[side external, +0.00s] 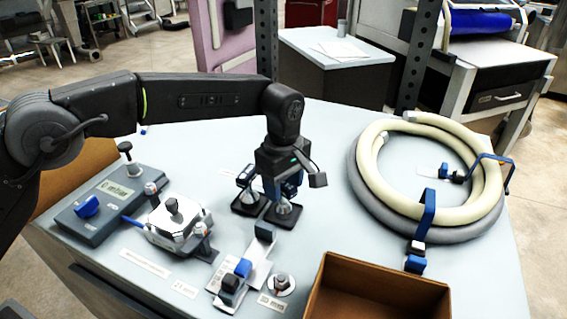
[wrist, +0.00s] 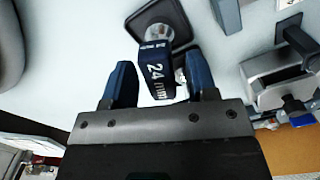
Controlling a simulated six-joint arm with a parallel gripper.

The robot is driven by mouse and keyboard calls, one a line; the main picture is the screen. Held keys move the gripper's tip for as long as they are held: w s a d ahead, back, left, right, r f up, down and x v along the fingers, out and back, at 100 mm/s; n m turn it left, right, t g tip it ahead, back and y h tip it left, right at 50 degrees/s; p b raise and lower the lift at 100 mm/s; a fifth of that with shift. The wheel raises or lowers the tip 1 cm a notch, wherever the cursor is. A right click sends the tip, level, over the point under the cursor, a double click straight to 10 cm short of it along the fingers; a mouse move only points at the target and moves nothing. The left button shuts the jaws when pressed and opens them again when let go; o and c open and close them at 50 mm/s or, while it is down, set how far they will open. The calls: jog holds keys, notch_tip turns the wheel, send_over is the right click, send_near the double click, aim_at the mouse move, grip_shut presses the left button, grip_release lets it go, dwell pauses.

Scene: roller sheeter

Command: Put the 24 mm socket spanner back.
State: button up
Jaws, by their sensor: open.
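The 24 mm socket spanner shows in the wrist view as a blue block handle (wrist: 157,72) with white "24 mm" lettering. A shiny metal part (wrist: 159,32) at its far end meets a dark square base (wrist: 170,14). My gripper (wrist: 161,82) is open, with one blue finger on each side of the handle and visible gaps between. In the side view my gripper (side external: 283,187) points down over the right of two dark bases with metal parts (side external: 284,209). The handle there is mostly hidden by the fingers.
A second dark base (side external: 249,207) stands close on the left. A grey clamp-like device (side external: 177,224) and a control box (side external: 105,205) are further left. A blue-topped fixture (side external: 240,272) and an open cardboard box (side external: 375,295) are in front. A coiled hose (side external: 365,180) lies right.

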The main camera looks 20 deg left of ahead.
notch_tip(320, 180, up, 12)
jog(key=shift+f, duration=0.2)
jog(key=s+a+r+m+t, duration=0.1)
jog(key=s+a+r+m, duration=0.3)
jog(key=a, duration=0.3)
jog(key=s+a+r+m+t, duration=0.2)
jog(key=s+a+r, duration=0.35)
jog(key=a, duration=0.25)
jog(key=s+a+f+m+t, duration=0.1)
jog(key=s+a+f+m, duration=0.2)
jog(key=s, duration=0.6)
jog(key=s+a+f+m+t, duration=0.1)
jog(key=s+a+f+m, duration=0.3)
jog(key=s, duration=0.6)
notch_tip(320, 180, down, 3)
jog(key=a, duration=0.2)
jog(key=shift+s+a+m+t, duration=0.2)
jog(key=shift+a+m+t, duration=0.1)
